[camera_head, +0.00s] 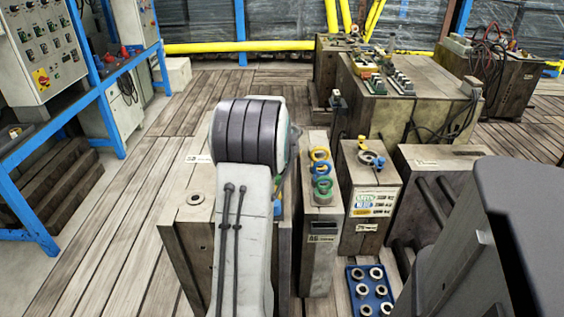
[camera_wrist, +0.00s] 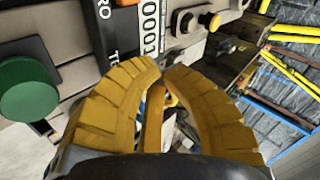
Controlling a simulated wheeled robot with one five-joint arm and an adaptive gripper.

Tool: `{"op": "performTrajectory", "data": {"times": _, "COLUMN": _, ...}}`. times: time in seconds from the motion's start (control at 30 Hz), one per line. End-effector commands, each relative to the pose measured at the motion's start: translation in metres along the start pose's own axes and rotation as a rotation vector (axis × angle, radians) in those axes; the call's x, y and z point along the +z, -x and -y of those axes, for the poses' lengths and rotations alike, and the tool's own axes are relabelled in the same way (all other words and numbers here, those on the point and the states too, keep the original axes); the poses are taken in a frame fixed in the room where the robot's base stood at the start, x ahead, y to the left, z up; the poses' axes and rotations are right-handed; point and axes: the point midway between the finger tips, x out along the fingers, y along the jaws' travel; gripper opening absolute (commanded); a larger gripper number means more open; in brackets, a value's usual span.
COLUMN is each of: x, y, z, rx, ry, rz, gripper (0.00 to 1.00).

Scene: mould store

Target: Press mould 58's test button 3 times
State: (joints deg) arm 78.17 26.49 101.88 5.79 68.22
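My gripper (camera_wrist: 161,68) shows in the wrist view as two curved, ridged yellow-brown fingers. Their tips are together or almost so, with no object visible between the tips. A large round green button (camera_wrist: 28,90) stands at the left of the wrist view, apart from the fingers. A small round yellow button or knob (camera_wrist: 210,22) is beyond the tips. A plate reading "0001" (camera_wrist: 150,27) lies just past the left finger. In the head view, my arm hides the gripper. I cannot read the number 58 on any mould.
In the head view, mould blocks (camera_head: 180,235) stand around my arm, one with coloured rings (camera_head: 320,170). A blue tray (camera_head: 355,300) holds several metal rings. A control cabinet (camera_head: 45,50) stands on a blue frame at left. The plank floor (camera_head: 100,230) left of centre is clear.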

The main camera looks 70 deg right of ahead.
Motion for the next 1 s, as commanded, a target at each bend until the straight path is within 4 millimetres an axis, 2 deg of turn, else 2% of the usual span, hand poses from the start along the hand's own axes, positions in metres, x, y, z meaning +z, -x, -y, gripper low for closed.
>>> {"op": "performTrajectory", "data": {"times": 0.67, "x": 0.0012, "y": -0.003, "z": -0.0033, "rx": 0.001, "ry": 0.0, "rz": 0.0, "gripper": 0.0}}
{"op": "performTrajectory", "data": {"times": 1.0, "x": -0.0014, "y": 0.0039, "z": 0.0036, "rx": 0.0, "ry": 0.0, "rz": 0.0, "gripper": 0.0}}
